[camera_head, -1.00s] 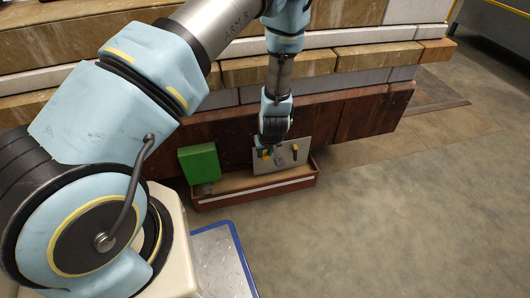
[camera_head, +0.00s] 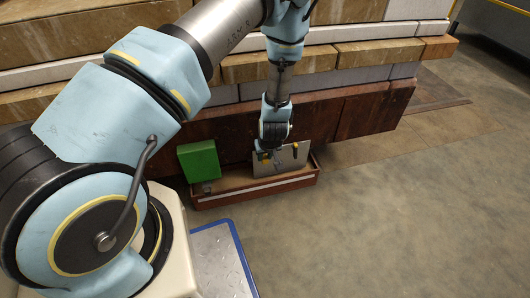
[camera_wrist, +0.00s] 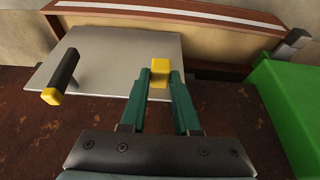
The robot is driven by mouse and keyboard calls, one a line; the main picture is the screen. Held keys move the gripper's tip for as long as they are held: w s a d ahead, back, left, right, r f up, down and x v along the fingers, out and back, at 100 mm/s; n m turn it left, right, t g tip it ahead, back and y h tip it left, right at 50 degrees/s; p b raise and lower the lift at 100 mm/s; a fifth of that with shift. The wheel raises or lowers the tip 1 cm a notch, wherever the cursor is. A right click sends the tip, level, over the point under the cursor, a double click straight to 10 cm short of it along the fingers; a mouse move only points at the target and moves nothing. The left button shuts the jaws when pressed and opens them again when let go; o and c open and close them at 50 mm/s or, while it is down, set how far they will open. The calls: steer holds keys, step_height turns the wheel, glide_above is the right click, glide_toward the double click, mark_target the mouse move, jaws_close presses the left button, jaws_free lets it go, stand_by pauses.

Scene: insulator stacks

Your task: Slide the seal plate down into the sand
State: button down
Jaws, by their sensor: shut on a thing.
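The seal plate (camera_head: 290,165) is a flat grey sheet with two dark handles with yellow ends. It stands nearly upright in the right part of a brown trough (camera_head: 255,191), its lower edge down at the sand (camera_head: 232,182). How deep it sits in the sand is hidden. My gripper (camera_head: 264,155) is over the plate's left side. In the wrist view, my gripper (camera_wrist: 160,76) is shut on one yellow-ended handle of the plate (camera_wrist: 115,50). The other handle (camera_wrist: 62,80) is free.
A green block (camera_head: 199,161) stands at the trough's left end, beside the plate; it also shows in the wrist view (camera_wrist: 292,95). A dark brown wall (camera_head: 350,118) rises close behind the trough. The floor (camera_head: 400,215) in front and to the right is clear.

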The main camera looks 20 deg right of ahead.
mark_target(266, 161)
step_height(266, 161, down, 4)
steer(key=shift+r+b, duration=0.1)
steer(key=shift+b, duration=0.35)
steer(key=c, duration=0.6)
jaws_free()
steer(key=shift+c, duration=0.2)
steer(key=shift+r, duration=0.15)
steer(key=p+v, duration=0.3)
steer(key=v, duration=0.7)
steer(key=shift+s+r, duration=0.2)
